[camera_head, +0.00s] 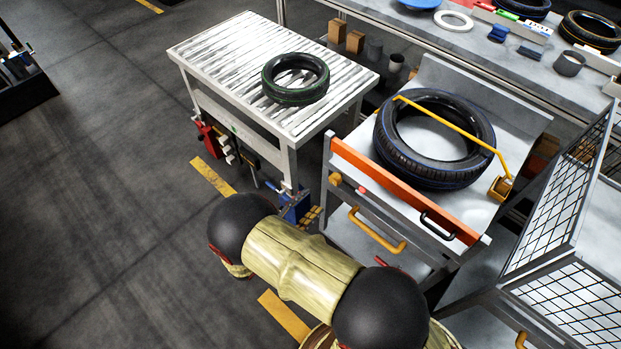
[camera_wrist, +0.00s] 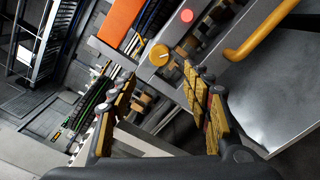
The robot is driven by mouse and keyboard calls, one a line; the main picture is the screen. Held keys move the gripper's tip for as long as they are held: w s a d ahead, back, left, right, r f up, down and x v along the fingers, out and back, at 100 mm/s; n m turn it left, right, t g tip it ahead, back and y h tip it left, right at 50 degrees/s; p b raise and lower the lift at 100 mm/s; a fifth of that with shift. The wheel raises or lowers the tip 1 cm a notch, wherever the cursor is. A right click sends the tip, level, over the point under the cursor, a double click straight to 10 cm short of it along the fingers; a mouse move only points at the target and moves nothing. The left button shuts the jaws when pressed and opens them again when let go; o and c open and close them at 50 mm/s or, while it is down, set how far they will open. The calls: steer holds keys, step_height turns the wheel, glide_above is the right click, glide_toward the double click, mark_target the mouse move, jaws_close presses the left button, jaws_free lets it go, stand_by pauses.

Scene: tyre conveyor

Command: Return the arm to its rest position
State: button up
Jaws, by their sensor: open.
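My gripper (camera_wrist: 160,76) shows in the wrist view with its two yellow-padded fingers spread apart and nothing between them. Beyond the fingers are a yellow knob (camera_wrist: 158,55), a pink-red button (camera_wrist: 186,15) and an orange bar (camera_wrist: 122,18) on the machine front. In the head view my arm (camera_head: 300,265), black and pale yellow, crosses the lower middle, in front of the machine.
A large tyre (camera_head: 435,140) lies on the machine behind an orange bar (camera_head: 400,188), under a yellow rod. A smaller tyre (camera_head: 295,78) lies on the roller conveyor (camera_head: 215,50). A mesh guard (camera_head: 560,195) stands at right.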

steer(key=s+d+f+n+g+h, duration=0.1)
steer(key=s+d+f+g, duration=0.3)
steer(key=s+d, duration=0.1)
steer(key=s+d+r+m+g, duration=0.4)
steer(key=s+d+r+g, duration=0.15)
steer(key=s+g, duration=0.2)
steer(key=s+d+r+m+t+y+p, duration=0.1)
steer(key=d+r+m+y, duration=0.3)
steer(key=r, duration=0.8)
steer(key=s+d+r+m+t+y, duration=0.1)
steer(key=s+d+r+m+y, duration=0.2)
steer(key=r, duration=0.9)
steer(key=s+d+r+m+t+y+p, duration=0.1)
steer(key=s+d+r+m+y, duration=0.1)
steer(key=d+r+m+y, duration=0.3)
step_height(320, 180, up, 7)
steer(key=d+m, duration=0.1)
steer(key=m, duration=0.2)
steer(key=shift+d+p, duration=0.25)
steer(key=shift+p, duration=0.1)
